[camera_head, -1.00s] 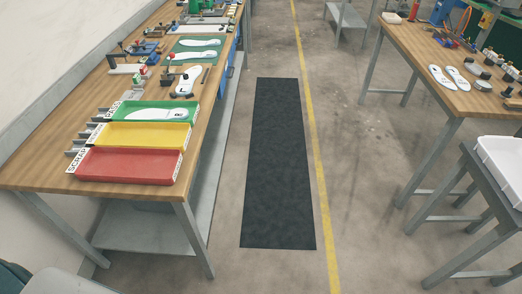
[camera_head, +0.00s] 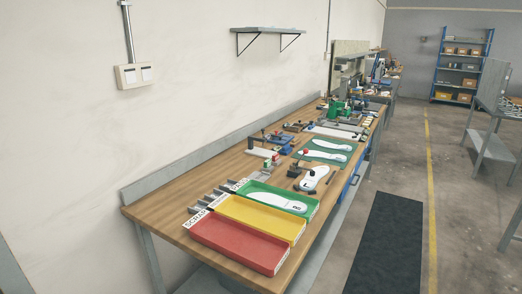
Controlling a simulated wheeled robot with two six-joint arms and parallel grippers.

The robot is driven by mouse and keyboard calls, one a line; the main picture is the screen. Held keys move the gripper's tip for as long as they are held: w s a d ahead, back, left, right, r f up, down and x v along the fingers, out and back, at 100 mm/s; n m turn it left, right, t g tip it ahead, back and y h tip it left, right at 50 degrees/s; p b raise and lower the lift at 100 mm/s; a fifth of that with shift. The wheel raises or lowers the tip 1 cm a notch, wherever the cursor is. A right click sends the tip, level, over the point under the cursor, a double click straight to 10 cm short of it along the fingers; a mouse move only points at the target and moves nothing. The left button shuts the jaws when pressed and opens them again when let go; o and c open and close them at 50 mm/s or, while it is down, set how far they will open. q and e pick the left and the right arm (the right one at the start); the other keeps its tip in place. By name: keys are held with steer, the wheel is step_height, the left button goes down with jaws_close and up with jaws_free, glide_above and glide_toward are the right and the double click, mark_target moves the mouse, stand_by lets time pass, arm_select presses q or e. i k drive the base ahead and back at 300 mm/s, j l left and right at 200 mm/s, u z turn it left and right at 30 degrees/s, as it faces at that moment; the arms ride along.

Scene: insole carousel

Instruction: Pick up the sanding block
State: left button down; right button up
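I cannot make out with certainty which item is the sanding block. Several small tools and blocks lie on the long wooden workbench (camera_head: 170,213). Among them, a white insole (camera_head: 313,178) lies on the bench with small dark items close to it, too small to identify. Further back, a green mat (camera_head: 304,157) carries white insoles (camera_head: 328,145). Neither of my grippers is in view.
A red tray (camera_head: 238,243), a yellow tray (camera_head: 262,217) and a green tray holding a white insole (camera_head: 276,201) sit at the bench's near end. A black floor mat (camera_head: 388,245) runs along the clear aisle. Blue shelving (camera_head: 437,68) stands far back.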

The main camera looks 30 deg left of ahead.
mark_target(285, 150)
steer(key=u, duration=0.85)
steer(key=i+l+u, duration=0.1)
steer(key=l, duration=0.25)
steer(key=i+l+u, duration=0.15)
steer(key=i+l, duration=0.15)
steer(key=i+l+u, duration=0.1)
steer(key=l, duration=0.4)
steer(key=i+l+u, duration=0.1)
steer(key=l, duration=0.35)
steer(key=i+l+u, duration=0.1)
steer(key=l, duration=0.3)
steer(key=i+l+u, duration=0.15)
steer(key=l, duration=0.3)
steer(key=i, duration=0.1)
